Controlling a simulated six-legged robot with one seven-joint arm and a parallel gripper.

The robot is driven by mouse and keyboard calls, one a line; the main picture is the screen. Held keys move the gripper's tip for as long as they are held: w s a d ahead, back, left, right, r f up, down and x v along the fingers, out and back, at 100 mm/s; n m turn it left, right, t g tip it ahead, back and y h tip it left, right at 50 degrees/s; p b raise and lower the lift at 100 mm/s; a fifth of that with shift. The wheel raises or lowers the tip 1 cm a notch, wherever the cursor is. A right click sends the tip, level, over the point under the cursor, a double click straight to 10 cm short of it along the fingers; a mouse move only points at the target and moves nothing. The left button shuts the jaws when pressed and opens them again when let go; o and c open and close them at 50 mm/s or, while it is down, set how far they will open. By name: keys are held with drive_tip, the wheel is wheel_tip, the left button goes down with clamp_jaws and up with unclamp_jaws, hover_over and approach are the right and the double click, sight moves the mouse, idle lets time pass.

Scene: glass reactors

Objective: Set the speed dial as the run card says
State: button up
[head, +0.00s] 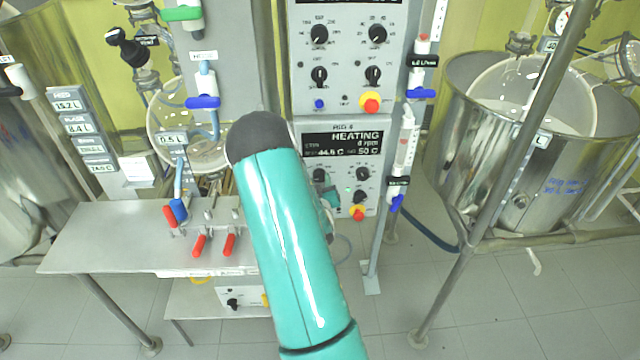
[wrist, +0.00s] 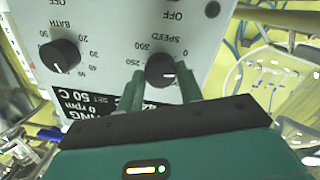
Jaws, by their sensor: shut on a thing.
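The speed dial (wrist: 160,70) is a black knob with a white pointer line on a light grey panel, labelled SPEED, in the wrist view. My gripper (wrist: 161,84) has its two green fingers on either side of the knob, shut on it. The wrist view shows the panel upside down, and the pointer points toward the lower right of the knob. In the head view my teal arm covers part of the lower control box (head: 309,128), whose display reads HEATING, 0 rpm, 44.6 C and 50 C. The run card cannot be made out for certain.
The bath dial (wrist: 60,56) sits beside the speed dial. A second control box (head: 346,75) is above, with a red stop button (head: 371,103). A metal bench (head: 100,240) with red-handled clamps is at the left.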

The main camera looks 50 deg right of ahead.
drive_tip(key=shift+m, duration=0.8)
drive_tip(key=o, duration=1)
drive_tip(key=f+v, duration=0.1)
drive_tip(key=v, duration=1.2)
drive_tip(key=shift+s+a+r, duration=0.25)
drive_tip(key=shift+s+r, duration=0.1)
drive_tip(key=shift+r, duration=0.2)
